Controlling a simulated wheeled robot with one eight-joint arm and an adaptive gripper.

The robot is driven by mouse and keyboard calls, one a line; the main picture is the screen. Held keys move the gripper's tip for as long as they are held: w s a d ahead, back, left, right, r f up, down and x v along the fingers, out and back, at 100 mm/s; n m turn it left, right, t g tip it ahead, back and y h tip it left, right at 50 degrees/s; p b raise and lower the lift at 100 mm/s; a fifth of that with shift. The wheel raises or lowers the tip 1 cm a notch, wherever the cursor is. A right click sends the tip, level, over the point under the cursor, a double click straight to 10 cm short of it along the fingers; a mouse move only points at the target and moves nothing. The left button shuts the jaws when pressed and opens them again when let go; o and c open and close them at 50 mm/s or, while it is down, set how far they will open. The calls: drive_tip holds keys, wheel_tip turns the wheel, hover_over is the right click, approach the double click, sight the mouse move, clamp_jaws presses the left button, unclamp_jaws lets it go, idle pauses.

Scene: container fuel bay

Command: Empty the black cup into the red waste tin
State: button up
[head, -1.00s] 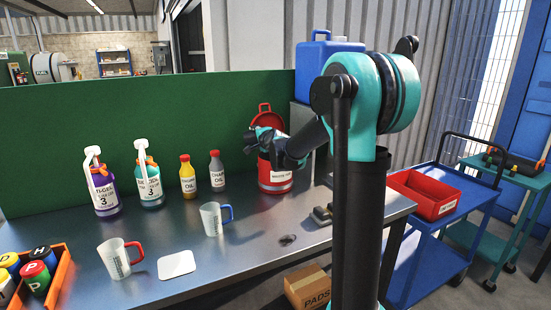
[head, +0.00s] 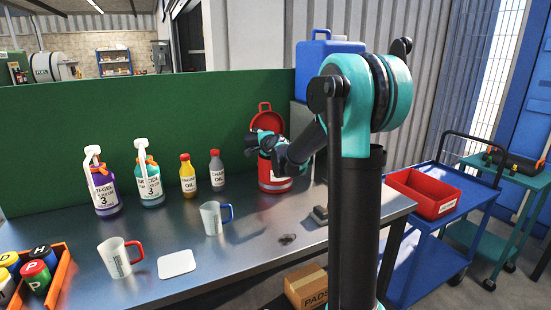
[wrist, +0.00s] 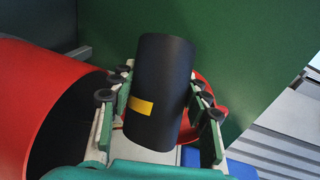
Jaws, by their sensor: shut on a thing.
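The red waste tin (head: 274,181) stands at the back right of the steel bench, its red lid (head: 266,120) raised behind it. My gripper (head: 258,143) is over the tin's top. In the wrist view, my gripper (wrist: 158,105) is shut on the black cup (wrist: 168,70), a dark cylinder with a yellow patch, held between the fingers and tilted. The tin's wide mouth (wrist: 50,70) is to the left of the cup there, dark inside. The cup's contents are not visible, and in the head view the cup is hard to tell from the gripper.
Two pump bottles (head: 104,190) (head: 149,185), a yellow oil bottle (head: 187,177) and a grey one (head: 217,172) stand left of the tin. Two pale mugs (head: 211,218) (head: 116,258) and a white pad (head: 177,263) are nearer. A green panel (head: 130,110) runs behind.

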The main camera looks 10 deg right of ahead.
drive_tip(key=shift+d+f+m+t+p, duration=0.15)
drive_tip(key=shift+f+m+t+p, duration=0.15)
drive_tip(key=shift+m+p, duration=0.2)
idle(0.4)
drive_tip(key=shift+d+r+m+y+p, duration=0.2)
drive_tip(key=shift+r+m+y+p, duration=0.15)
drive_tip(key=shift+m, duration=0.25)
idle(0.4)
drive_tip(key=shift+d, duration=0.1)
drive_tip(key=shift+d+f+m+t, duration=0.3)
drive_tip(key=shift+f+m+t, duration=0.15)
drive_tip(key=shift+m, duration=0.45)
drive_tip(key=shift+s+d+r+m+t+y, duration=0.1)
drive_tip(key=shift+d+r+m+t+y, duration=0.2)
drive_tip(key=shift+m, duration=0.3)
drive_tip(key=shift+a+f+n, duration=0.2)
drive_tip(key=shift+a+n, duration=0.15)
drive_tip(key=shift+n, duration=0.25)
drive_tip(key=shift+a+r+n+g, duration=0.4)
drive_tip(key=shift+n+g, duration=0.15)
drive_tip(key=shift+n, duration=0.35)
drive_tip(key=shift+f+h, duration=0.1)
drive_tip(key=shift+h, duration=0.35)
drive_tip(key=shift+f+n, duration=0.1)
drive_tip(key=shift+n, duration=0.2)
